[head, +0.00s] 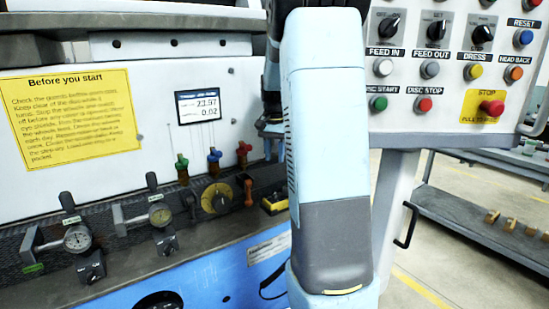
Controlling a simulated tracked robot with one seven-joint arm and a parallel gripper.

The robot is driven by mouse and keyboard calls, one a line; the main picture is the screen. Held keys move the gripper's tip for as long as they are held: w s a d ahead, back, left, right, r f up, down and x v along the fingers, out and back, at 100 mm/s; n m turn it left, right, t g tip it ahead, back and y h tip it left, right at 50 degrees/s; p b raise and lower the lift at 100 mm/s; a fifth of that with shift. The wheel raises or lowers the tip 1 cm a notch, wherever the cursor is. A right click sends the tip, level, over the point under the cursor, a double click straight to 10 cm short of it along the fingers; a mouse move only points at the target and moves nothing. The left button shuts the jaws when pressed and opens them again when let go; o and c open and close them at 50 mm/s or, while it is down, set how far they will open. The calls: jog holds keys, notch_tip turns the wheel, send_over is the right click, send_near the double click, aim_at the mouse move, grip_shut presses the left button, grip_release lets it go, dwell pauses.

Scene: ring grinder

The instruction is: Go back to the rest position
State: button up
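My own arm, pale blue with a dark grey lower section, stands upright in front of the machine and covers the middle of the head view. A dark part that looks like my gripper (271,128) shows just left of the arm, in front of the machine's white panel. The arm link hides much of it.
The ring grinder's white panel (150,165) bears a yellow notice (70,118) and a small display (205,107). Below are gauges (77,238), coloured valves and a yellow dial (217,199). The control panel (450,75) is close on the right, with a red stop button (491,107). A grey shelf (470,205) and open floor lie beyond.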

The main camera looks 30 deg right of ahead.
dwell(0.3)
jog(key=s+a+r+n+t, duration=0.2)
jog(key=s+a+n, duration=0.3)
jog(key=s+a, duration=0.5)
jog(key=s+a+r+n+t, duration=0.3)
jog(key=s+a, duration=0.8)
jog(key=s, duration=0.5)
jog(key=shift+s+r+n+t, duration=0.3)
jog(key=shift+r+n, duration=0.5)
jog(key=shift+n, duration=0.1)
